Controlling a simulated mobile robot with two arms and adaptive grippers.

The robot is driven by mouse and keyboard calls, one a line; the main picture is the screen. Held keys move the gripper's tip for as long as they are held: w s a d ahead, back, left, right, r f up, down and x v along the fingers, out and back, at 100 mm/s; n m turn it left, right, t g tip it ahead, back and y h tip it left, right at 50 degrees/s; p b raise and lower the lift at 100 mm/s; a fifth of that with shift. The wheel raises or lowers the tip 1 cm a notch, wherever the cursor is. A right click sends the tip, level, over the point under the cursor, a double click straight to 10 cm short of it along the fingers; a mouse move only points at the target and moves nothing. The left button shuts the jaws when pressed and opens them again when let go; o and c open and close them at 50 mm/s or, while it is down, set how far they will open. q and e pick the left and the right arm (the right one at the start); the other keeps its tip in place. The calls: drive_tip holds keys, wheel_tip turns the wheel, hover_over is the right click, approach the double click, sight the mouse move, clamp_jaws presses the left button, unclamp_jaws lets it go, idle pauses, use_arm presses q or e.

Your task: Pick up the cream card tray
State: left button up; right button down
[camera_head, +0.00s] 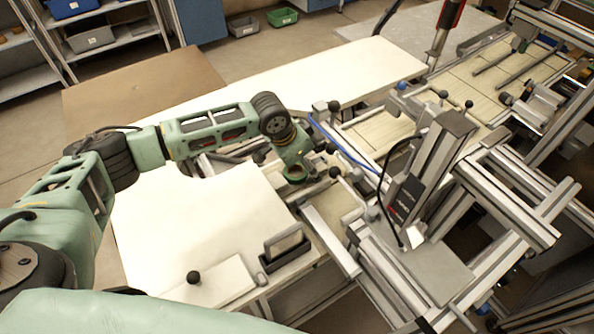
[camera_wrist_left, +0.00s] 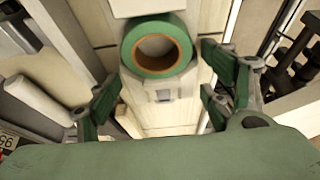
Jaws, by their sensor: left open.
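A dark holder with an upright cream-grey card (camera_head: 286,243) stands near the front right corner of the white table in the head view. It is the nearest match to the card tray; I cannot tell a cream tray apart from it. My left gripper (camera_head: 312,168) is beyond it, over the machine's edge. In the left wrist view its fingers (camera_wrist_left: 160,98) are spread wide and empty. A green tape reel (camera_wrist_left: 160,20) with a brown core lies ahead of the fingers, on a cream surface. The card holder is not clear in the wrist view. My right gripper is out of view.
The white table (camera_head: 190,215) has clear room at its middle. A white block with a black knob (camera_head: 215,285) is at its front. A metal frame machine (camera_head: 420,275) crowds the right side, with a blue cable and an upright grey unit. A brown table (camera_head: 140,90) is behind.

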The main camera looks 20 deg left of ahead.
use_arm(q)
drive_tip(key=c, duration=1)
drive_tip(key=shift+c, duration=0.2)
